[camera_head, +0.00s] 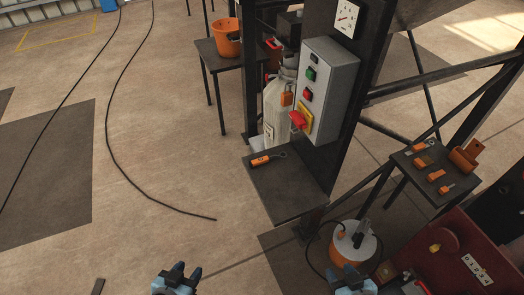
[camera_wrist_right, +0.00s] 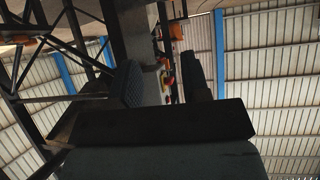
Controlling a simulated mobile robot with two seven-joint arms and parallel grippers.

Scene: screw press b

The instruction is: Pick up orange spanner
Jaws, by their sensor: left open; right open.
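A tool with an orange handle and a dark, curved end (camera_head: 267,159) lies on the dark ledge (camera_head: 290,190) at the foot of the press column in the head view. It looks like the orange spanner, but it is small. My left gripper (camera_head: 177,273) is open and empty at the bottom edge, left of the ledge and well apart from the tool. My right gripper (camera_head: 352,275) is open and empty at the bottom, right of the ledge. The right wrist view looks up past dark gripper parts and does not clearly show the tool.
A grey control box (camera_head: 325,85) with buttons and a red handle hangs above the ledge. A small table (camera_head: 415,185) at right holds several orange items. An orange-and-white drum (camera_head: 352,242) stands near my right gripper. The floor at left is open, crossed by black cables.

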